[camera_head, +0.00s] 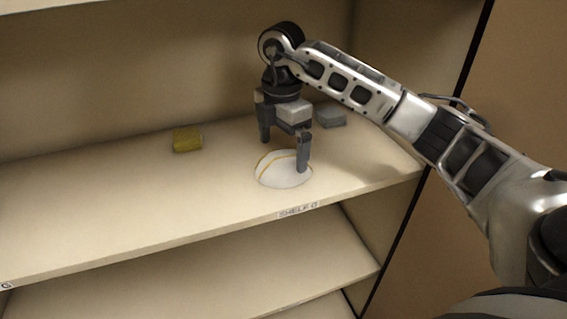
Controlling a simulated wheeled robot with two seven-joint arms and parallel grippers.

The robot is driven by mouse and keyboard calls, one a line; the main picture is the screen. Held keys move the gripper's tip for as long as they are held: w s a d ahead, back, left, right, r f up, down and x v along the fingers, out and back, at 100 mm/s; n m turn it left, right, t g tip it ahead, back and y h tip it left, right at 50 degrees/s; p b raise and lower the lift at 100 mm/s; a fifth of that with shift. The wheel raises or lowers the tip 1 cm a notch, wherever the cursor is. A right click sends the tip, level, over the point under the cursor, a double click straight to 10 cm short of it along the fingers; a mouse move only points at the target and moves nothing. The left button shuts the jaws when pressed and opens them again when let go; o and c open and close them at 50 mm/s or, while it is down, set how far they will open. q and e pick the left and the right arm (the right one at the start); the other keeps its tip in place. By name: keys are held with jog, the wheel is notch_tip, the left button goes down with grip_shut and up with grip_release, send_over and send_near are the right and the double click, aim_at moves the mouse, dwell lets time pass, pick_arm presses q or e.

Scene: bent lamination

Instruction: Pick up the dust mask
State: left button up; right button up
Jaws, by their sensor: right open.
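The dust mask (281,174) is a white oval with yellow straps, lying on the upper shelf near its front edge. My right gripper (284,155) points down just over the mask's far side. It is open and empty, with one finger behind the mask to the left and the other overlapping its right side in the picture. I cannot tell whether that finger touches the mask. My left gripper is not in view.
A yellow block (187,139) sits on the shelf (90,205) to the left. A grey box (330,115) stands behind and right of the gripper. The shelf's right side wall is close to my right arm. The left part of the shelf is clear.

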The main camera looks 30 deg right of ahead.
aim_at(283, 153)
jog(key=f, duration=0.4)
jog(key=shift+w+d, duration=0.1)
jog(key=shift+d, duration=0.15)
jog(key=c, duration=0.7)
jog(key=shift+o, duration=0.2)
jog(key=shift+r, duration=0.15)
jog(key=shift+r, duration=0.2)
notch_tip(283, 153, up, 3)
jog(key=shift+a+f, duration=0.1)
jog(key=shift+a, duration=0.05)
jog(key=s+a, duration=0.3)
jog(key=s, duration=0.2)
jog(key=s+a+b, duration=0.1)
jog(key=s+a, duration=0.3)
jog(key=s+a+b, duration=0.1)
jog(key=s+a, duration=0.2)
jog(key=s, duration=0.2)
jog(key=shift+s+a, duration=0.15)
jog(key=shift+s, duration=0.15)
